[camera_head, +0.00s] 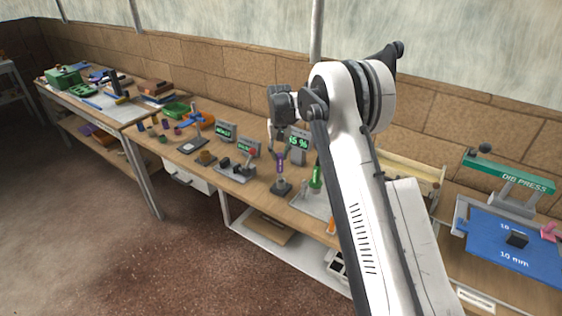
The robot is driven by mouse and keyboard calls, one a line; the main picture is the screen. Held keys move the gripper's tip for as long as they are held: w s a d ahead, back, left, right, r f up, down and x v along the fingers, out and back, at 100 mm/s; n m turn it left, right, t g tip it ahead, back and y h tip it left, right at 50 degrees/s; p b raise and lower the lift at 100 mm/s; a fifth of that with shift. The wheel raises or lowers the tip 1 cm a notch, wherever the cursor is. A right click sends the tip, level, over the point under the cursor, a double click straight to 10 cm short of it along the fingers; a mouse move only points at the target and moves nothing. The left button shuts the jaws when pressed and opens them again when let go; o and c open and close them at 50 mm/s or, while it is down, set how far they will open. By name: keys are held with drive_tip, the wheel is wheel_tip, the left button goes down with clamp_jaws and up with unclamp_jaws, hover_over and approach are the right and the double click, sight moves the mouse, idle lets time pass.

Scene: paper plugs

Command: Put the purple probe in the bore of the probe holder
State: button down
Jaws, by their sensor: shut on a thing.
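The purple probe (280,165) stands about upright below my gripper (279,148), near the middle of the workbench. My gripper points down and is shut on the upper part of the probe. Directly below the probe is a small dark holder with a wide base (281,188). The probe's lower end meets or overlaps the top of this holder in the picture. I cannot tell whether the tip is in the bore or just above it, as the bore is too small to see.
A green-handled probe (316,178) stands right of the holder, close to my arm. A display reading about 65 % (298,143) stands behind. A grey fixture (236,170) and more displays (226,132) are at left. A blue press board (510,250) is at right.

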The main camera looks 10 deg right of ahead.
sight(281, 162)
drive_tip(key=shift+w+d+f, duration=0.3)
drive_tip(key=shift+d, duration=0.05)
drive_tip(key=shift+f+p, duration=0.6)
drive_tip(key=shift+f, duration=1.6)
drive_tip(key=c, duration=1.5)
unclamp_jaws()
drive_tip(key=shift+r, duration=0.1)
